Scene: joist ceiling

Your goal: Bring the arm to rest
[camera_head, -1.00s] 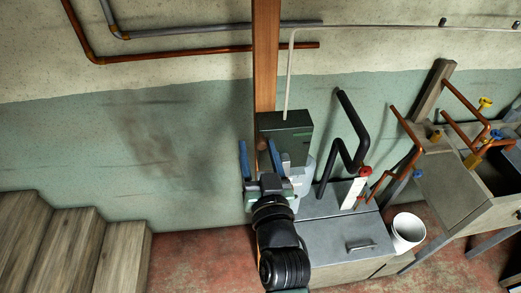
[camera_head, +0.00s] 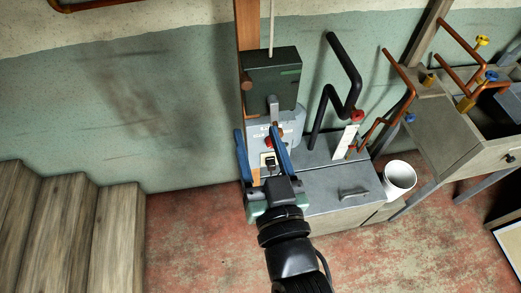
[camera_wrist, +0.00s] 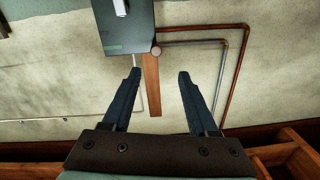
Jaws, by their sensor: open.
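My gripper (camera_head: 258,133) is in the lower middle of the head view, its two blue fingers spread apart. It is open, with nothing held between the fingers. In the head view the fingers overlap the grey box with a red button, below the dark green box (camera_head: 272,75) on the wall. The wrist view shows both fingers (camera_wrist: 160,72) apart, with the dark green box (camera_wrist: 124,30) beyond them at the top. A wooden post (camera_wrist: 151,90) shows between the fingers, farther off.
A grey metal cabinet (camera_head: 340,185) with black pipes stands right of my gripper. A white bucket (camera_head: 398,178) is beside it. A workbench (camera_head: 440,145) with copper pipes and valves is at right. Wooden steps (camera_head: 70,235) are at left. Red floor (camera_head: 195,235) between is clear.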

